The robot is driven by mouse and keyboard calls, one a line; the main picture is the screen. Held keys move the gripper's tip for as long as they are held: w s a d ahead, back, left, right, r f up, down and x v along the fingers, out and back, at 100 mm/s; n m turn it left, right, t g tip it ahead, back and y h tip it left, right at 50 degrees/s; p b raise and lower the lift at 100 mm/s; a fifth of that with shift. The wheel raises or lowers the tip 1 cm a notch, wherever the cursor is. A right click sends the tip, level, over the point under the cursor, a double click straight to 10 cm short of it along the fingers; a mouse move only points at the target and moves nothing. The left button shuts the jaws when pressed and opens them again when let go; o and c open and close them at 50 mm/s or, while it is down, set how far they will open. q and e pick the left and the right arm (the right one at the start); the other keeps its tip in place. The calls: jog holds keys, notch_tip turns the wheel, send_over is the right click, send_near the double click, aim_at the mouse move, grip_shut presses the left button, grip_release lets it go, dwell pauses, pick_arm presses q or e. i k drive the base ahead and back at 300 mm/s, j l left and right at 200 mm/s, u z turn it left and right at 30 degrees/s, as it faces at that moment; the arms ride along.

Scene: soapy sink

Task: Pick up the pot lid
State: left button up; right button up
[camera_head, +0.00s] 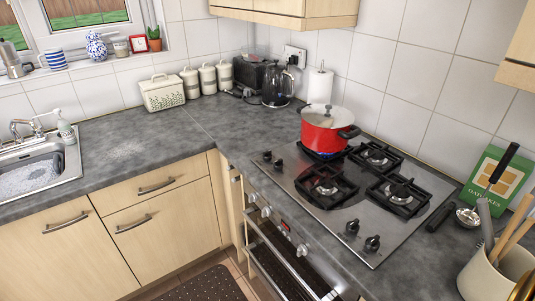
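The red pot (322,137) stands on the back left burner of the gas hob, with a blue flame showing under it. A pale lid (325,116) with a small knob appears to lie on top of the pot. Dark handles stick out from the pot's sides. Neither of my grippers is in view.
The steel hob (318,214) has several burners. A kettle (277,84) and paper roll (320,86) stand behind the pot. A ladle (468,217), a green box (497,178) and a utensil pot (483,278) are at the right. The counter (130,145) left of the hob is mostly clear.

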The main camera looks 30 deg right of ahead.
aim_at(309, 115)
jog(key=z, duration=2.25)
jog(key=j+z, duration=1.2)
